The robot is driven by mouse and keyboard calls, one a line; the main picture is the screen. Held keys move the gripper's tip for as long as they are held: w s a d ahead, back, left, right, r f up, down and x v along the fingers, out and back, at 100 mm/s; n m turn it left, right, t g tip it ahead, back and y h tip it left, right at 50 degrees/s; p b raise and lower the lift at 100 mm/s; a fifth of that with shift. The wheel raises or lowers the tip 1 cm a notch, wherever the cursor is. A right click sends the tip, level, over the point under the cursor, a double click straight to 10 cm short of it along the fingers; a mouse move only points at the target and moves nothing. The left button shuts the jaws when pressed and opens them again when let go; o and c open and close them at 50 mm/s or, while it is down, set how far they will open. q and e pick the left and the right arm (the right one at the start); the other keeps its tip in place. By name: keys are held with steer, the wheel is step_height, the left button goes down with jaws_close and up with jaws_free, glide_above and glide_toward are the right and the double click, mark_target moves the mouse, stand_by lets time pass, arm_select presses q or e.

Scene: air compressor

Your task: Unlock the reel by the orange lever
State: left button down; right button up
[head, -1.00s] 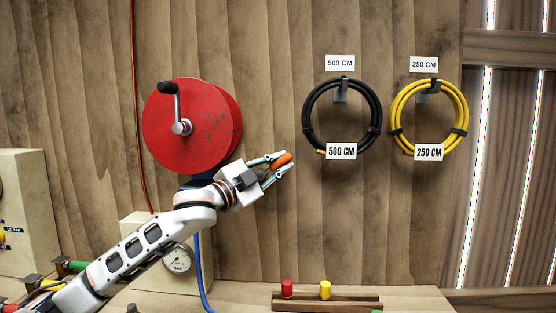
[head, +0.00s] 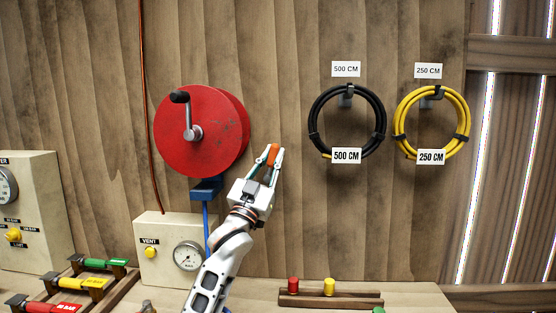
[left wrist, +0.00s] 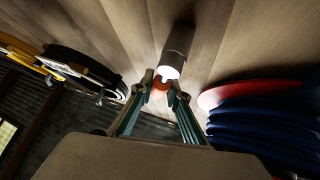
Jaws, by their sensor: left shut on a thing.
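The red reel (head: 200,132) with its black-knobbed crank hangs on the wooden wall. The orange lever (head: 273,152) is to the right of the reel and points nearly upright. My left gripper (head: 269,158) is shut on it, with a finger on each side. In the left wrist view, a little orange (left wrist: 160,84) shows between the fingertips (left wrist: 163,87), below a grey cylinder (left wrist: 177,52) with a bright end. The reel's red rim (left wrist: 250,91) and blue coils are at the right there. The lever's mount is hidden. My right gripper is not in view.
A black hose (head: 313,124) and a yellow hose (head: 399,122) hang on the wall to the right. A cream box (head: 168,270) with a gauge (head: 188,256) stands below the reel. A wooden rack (head: 330,300) holds red and yellow pieces at the bottom.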

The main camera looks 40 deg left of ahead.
arm_select(q)
steer(key=shift+s+a+n+y, duration=0.1)
steer(key=shift+a+n+y, duration=0.1)
steer(key=shift+n+y, duration=0.65)
steer(key=shift+s+a+n+y, duration=0.15)
steer(key=shift+n+y, duration=0.55)
steer(key=shift+n, duration=0.25)
steer(key=shift+s+a+n+y, duration=0.1)
steer(key=shift+a+n+y, duration=0.1)
steer(key=shift+n+y, duration=0.65)
steer(key=shift+n+g, duration=0.25)
steer(key=shift+g, duration=0.05)
steer(key=c, duration=1.9)
jaws_free()
steer(key=shift+a, duration=0.1)
steer(key=shift+s, duration=0.1)
steer(key=v, duration=1.2)
steer(key=shift+f, duration=0.1)
